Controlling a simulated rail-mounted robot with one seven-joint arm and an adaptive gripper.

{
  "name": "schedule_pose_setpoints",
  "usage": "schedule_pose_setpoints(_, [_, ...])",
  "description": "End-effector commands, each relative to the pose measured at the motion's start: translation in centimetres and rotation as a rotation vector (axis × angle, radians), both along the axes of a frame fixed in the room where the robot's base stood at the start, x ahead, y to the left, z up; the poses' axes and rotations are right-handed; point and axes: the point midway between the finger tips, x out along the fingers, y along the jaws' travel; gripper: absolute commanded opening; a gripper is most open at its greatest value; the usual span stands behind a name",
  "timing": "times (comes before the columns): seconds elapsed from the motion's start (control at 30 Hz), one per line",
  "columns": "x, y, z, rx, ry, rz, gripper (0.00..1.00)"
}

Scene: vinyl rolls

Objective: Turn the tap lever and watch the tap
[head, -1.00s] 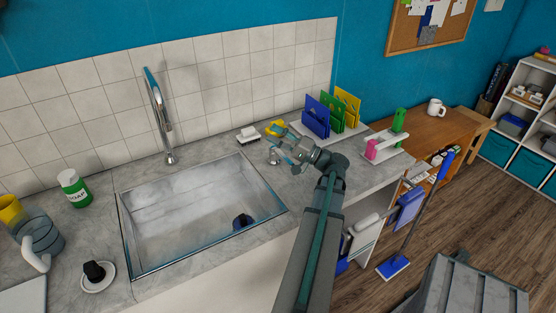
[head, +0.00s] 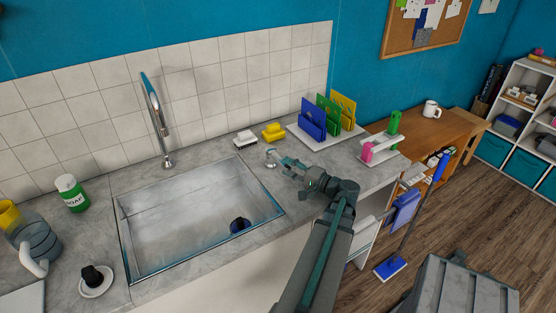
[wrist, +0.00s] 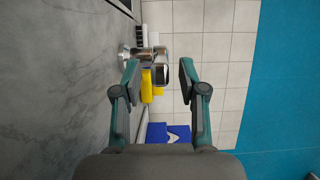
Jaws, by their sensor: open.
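The tap (head: 158,118) is a tall chrome spout at the back edge of the sink, with no water visible coming from it. The tap lever (head: 271,156) is a small chrome fitting on the counter to the right of the sink. In the wrist view the lever (wrist: 160,73) lies ahead of the gap between my fingertips. My gripper (head: 284,161) is open, low over the counter just right of the lever. In the wrist view, my gripper (wrist: 160,80) has nothing clamped between its fingers. I cannot tell whether a finger touches the lever.
The sink (head: 200,215) has a dark drain. A white brush (head: 245,138) and a yellow sponge (head: 273,131) lie behind the lever. A rack of coloured boards (head: 328,118) stands at the back right. A soap bottle (head: 72,193) stands left of the sink.

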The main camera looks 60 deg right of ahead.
Motion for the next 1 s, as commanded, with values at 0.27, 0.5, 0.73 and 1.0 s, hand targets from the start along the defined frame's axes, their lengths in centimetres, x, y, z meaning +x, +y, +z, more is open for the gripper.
schedule_pose_setpoints(0.27, [4.0,-0.3,0.2,-0.001,0.0,0.001,0.42])
schedule_pose_setpoints(0.5, [5.0,-0.4,0.0,0.0,-0.001,0.0,0.42])
schedule_pose_setpoints(0.73, [5.0,-0.3,0.0,-0.001,-0.001,-0.001,0.4])
schedule_pose_setpoints(1.0, [5.0,-0.3,0.0,-0.001,-0.001,0.0,0.0])
